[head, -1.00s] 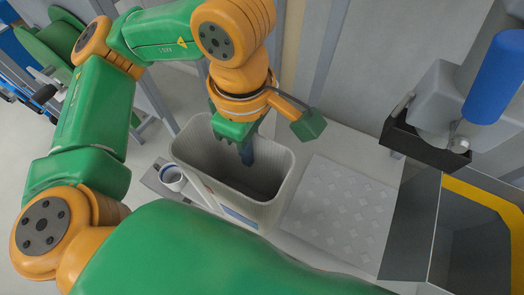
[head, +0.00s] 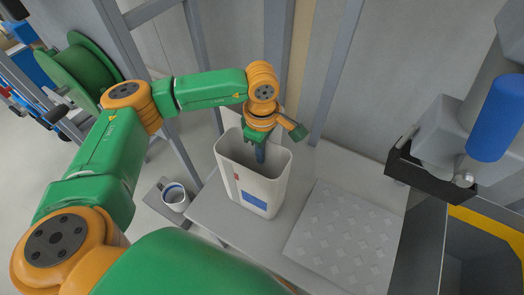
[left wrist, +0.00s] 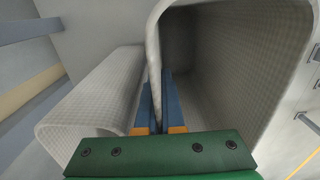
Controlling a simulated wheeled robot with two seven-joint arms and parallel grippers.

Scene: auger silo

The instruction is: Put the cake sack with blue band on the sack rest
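An open-topped whitish sack (head: 232,170) with a blue patch and a small red mark on its front is upright in the head view. My left gripper (head: 261,153) is at its far rim, one finger inside. In the left wrist view the blue fingers (left wrist: 157,105) are close together with the sack's wall (left wrist: 153,55) between them. The dark inside of the sack lies to the right. A pale studded plate (head: 345,237), perhaps the sack rest, is to the right of the sack and bare. I cannot tell whether the sack's bottom touches the grey surface. My right gripper is out of view.
A black tray (head: 425,178) and a blue cylinder (head: 497,117) hang on the right, above a dark yellow-edged bin (head: 488,225). A second pale woven shape (left wrist: 95,95) is left of the fingers.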

